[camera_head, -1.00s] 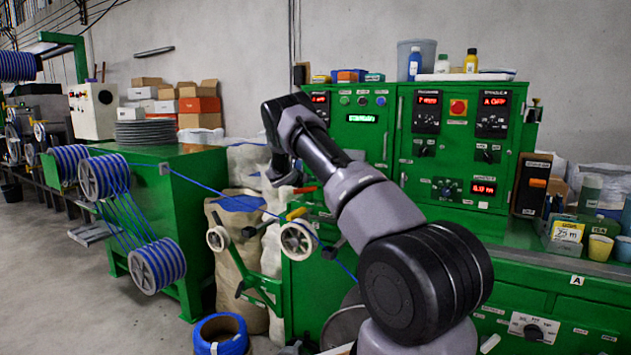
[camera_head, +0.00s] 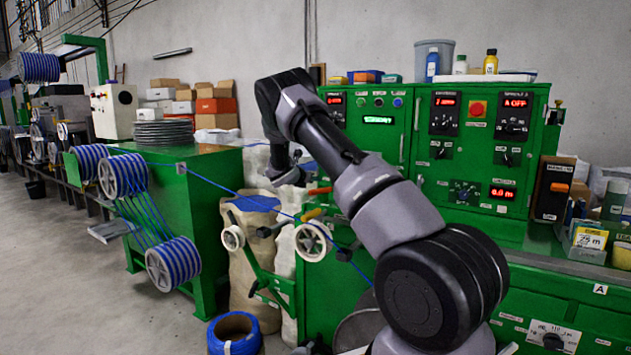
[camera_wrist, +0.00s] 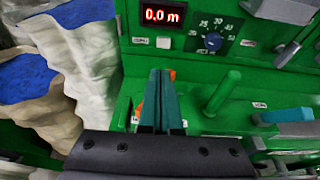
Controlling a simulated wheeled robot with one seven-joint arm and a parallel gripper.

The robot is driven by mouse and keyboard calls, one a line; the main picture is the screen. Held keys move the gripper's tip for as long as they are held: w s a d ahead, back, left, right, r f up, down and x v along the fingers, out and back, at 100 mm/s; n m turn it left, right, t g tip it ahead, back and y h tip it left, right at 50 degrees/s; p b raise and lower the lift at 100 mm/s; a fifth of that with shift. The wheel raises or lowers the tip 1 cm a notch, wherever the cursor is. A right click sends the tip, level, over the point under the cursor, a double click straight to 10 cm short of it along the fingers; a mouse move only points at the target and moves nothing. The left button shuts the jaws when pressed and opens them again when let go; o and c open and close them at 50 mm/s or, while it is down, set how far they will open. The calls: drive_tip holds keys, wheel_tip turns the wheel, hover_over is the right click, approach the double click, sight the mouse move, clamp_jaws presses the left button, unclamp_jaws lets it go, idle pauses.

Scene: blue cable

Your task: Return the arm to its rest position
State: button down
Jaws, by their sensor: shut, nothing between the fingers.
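My gripper (camera_wrist: 161,78) shows in the wrist view with its two teal fingers together and nothing between them. It points toward the green machine face, below a red display (camera_wrist: 162,16) reading 0.0 m. In the head view my arm (camera_head: 370,190) rises from the lower right to a bent elbow at upper left, then drops toward the machine's front. Its wrist end (camera_head: 288,172) hangs near the blue cable (camera_head: 225,188). The fingertips are too small to make out there.
The green control cabinet (camera_head: 425,160) stands behind my arm. A guide wheel (camera_head: 311,242) and blue-filled sacks (camera_head: 250,270) are below the wrist. In the wrist view a green post (camera_wrist: 222,94) and a teal-handled lever (camera_wrist: 285,115) stand right of the fingers.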

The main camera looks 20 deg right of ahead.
drive_tip(key=s+r+m+g+y, duration=0.2)
drive_tip(key=s+r+m, duration=0.6)
drive_tip(key=s, duration=0.4)
drive_tip(key=s+r+m+g+y, duration=0.25)
drive_tip(key=s+r+m, duration=0.55)
drive_tip(key=s, duration=0.4)
drive_tip(key=s+a+r+m+t+y, duration=0.1)
drive_tip(key=s+a+m+y, duration=0.3)
drive_tip(key=s, duration=1.1)
drive_tip(key=s+a+r+m+t+y, duration=0.1)
drive_tip(key=s+a+r+m+y, duration=0.3)
drive_tip(key=s+a+m, duration=0.5)
drive_tip(key=s+a+y, duration=0.1)
drive_tip(key=s+a, duration=0.2)
drive_tip(key=s, duration=0.4)
drive_tip(key=shift+s+a+m+t, duration=0.2)
drive_tip(key=shift+a+m+t, duration=0.15)
drive_tip(key=shift+m, duration=0.05)
drive_tip(key=shift+d, duration=0.15)
